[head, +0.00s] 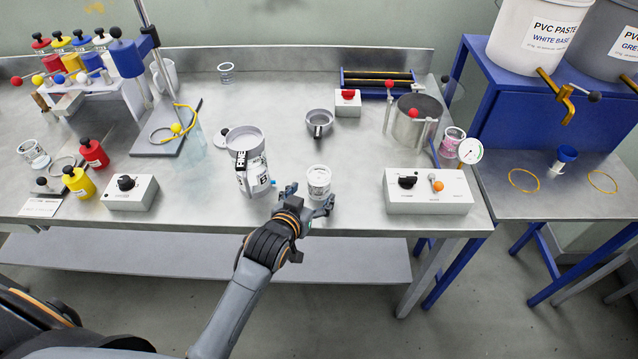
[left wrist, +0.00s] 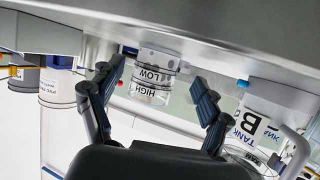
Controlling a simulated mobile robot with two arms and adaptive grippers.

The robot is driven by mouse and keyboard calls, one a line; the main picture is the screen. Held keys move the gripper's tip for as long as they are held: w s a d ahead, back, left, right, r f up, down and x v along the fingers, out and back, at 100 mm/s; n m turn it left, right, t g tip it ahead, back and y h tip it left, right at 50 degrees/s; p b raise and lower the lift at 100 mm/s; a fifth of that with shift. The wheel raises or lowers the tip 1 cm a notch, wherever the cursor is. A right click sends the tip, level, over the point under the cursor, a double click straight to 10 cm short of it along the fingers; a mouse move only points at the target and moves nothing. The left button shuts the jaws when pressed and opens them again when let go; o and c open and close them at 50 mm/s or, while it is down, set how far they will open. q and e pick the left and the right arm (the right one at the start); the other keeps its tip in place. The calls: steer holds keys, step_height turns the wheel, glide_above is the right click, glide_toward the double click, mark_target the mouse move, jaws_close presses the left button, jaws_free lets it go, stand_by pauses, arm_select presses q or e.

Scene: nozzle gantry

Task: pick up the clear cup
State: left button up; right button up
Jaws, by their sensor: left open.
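A small clear cup (head: 318,177) with a printed label stands upright near the front edge of the steel bench. My left gripper (head: 309,199) is open at the bench edge, just in front of the cup. In the left wrist view the clear cup (left wrist: 149,92) carries the words HIGH and LOW. There it appears between the two spread fingers of the left gripper (left wrist: 156,88), without visible contact. My right gripper is not in view.
A labelled grey-white pitcher (head: 252,172) stands close left of the cup. A white control box (head: 428,192) with knobs is to the right. A small grey pot (head: 319,122) stands behind. Other clear cups stand farther off, one at the back (head: 226,73).

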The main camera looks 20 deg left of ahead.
mark_target(314, 191)
arm_select(q)
steer(key=x, duration=0.4)
steer(key=shift+w+d+r+p, duration=0.15)
steer(key=shift+w+p, duration=0.15)
steer(key=c, duration=1.4)
